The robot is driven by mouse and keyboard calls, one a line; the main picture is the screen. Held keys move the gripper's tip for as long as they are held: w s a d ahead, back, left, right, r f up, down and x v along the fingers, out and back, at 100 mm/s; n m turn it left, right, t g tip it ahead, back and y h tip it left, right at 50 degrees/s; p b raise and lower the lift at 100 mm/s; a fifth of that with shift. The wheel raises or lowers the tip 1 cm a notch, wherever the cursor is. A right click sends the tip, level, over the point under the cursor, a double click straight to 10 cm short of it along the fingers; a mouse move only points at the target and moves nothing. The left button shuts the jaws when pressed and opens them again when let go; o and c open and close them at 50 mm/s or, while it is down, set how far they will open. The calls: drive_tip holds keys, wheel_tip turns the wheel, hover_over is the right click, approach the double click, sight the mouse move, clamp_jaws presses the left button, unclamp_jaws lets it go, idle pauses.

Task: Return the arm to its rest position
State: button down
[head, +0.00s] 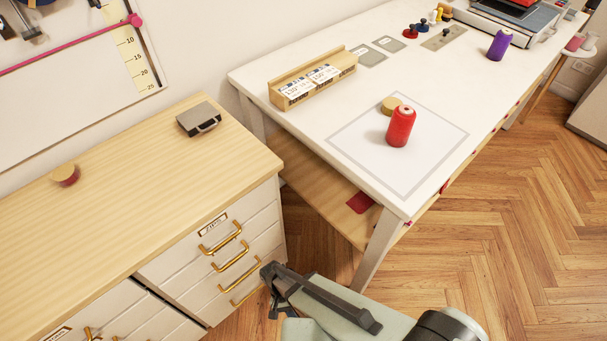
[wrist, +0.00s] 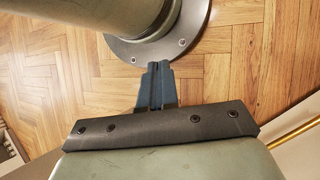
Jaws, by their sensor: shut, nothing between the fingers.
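My gripper (head: 273,287) is low in front of the drawer cabinet, near its right end and apart from the table. In the wrist view my gripper (wrist: 158,68) has its two fingers together with nothing between them. It points down past my own base toward the wooden floor (wrist: 235,75). My arm reaches in from the bottom right of the head view.
The drawer cabinet (head: 130,170) has brass handles (head: 220,240) close to my gripper. The white table (head: 310,125) bears a red thread spool (head: 400,127), a purple spool (head: 499,45) and a wooden box (head: 312,78). The floor (head: 500,240) at right is clear.

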drive_tip(key=d+r+y, duration=0.2)
drive_tip(key=d, duration=0.8)
drive_tip(key=d+r+g+y, duration=0.1)
drive_tip(key=d+r+y, duration=0.1)
drive_tip(key=d, duration=0.9)
drive_tip(key=shift+w+d+r, duration=0.25)
drive_tip(key=shift+w+r, duration=0.05)
drive_tip(key=shift+w, duration=0.1)
idle(3.2)
